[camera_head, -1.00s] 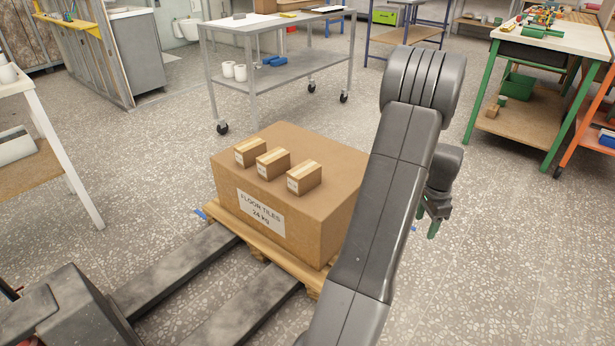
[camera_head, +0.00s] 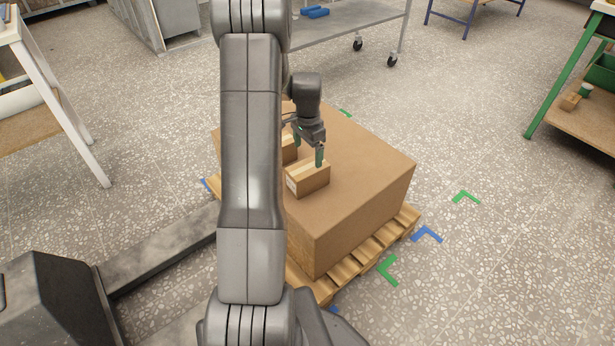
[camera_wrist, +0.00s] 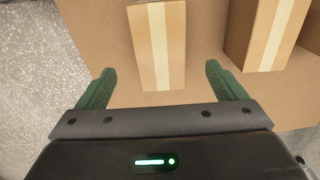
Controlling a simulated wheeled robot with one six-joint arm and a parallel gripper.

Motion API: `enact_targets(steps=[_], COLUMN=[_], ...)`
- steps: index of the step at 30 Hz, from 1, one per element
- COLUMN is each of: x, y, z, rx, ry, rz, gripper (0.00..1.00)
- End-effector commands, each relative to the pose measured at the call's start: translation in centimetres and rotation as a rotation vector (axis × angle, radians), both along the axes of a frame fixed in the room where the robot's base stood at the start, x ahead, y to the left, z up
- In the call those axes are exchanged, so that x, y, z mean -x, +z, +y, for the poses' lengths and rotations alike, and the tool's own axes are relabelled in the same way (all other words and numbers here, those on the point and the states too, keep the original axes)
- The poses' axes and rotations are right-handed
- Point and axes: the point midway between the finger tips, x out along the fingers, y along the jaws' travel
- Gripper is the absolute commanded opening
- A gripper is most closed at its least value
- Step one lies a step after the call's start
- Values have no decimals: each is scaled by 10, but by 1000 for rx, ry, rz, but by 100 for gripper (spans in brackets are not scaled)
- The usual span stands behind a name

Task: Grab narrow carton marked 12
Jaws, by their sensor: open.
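My gripper (camera_head: 308,150) is open and empty, low over the top of the big cardboard box, close to the small cartons. The nearest small carton (camera_head: 308,180) has a pale tape strip and a white end label too small to read. A second small carton (camera_head: 289,150) shows partly behind it; my arm hides the rest of the row. In the wrist view, one taped carton (camera_wrist: 158,45) lies ahead of the gap between my green fingers, its near end about level with the fingertips. Another carton (camera_wrist: 268,35) lies to its right. No number 12 is legible.
The big cardboard box (camera_head: 365,190) sits on a wooden pallet (camera_head: 375,245), with green and blue floor marks beside it. A grey wheeled table (camera_head: 350,30) stands behind, a white-legged table (camera_head: 75,120) at left.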

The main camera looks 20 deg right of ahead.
Motion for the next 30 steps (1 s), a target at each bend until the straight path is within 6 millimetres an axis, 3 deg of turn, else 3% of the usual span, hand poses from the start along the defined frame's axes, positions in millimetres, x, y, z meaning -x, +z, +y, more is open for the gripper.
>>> enact_targets(steps=[3,9,17,25,30], x=[1,1,0,-2,-3], y=[-29,-63,-78,-117,-126], z=[0,0,0,0,0], rx=[-2,-1,0,-1,0], ry=[0,0,0,0,0], rz=[5,3,2,3,0], gripper=[91,91,91,91,91])
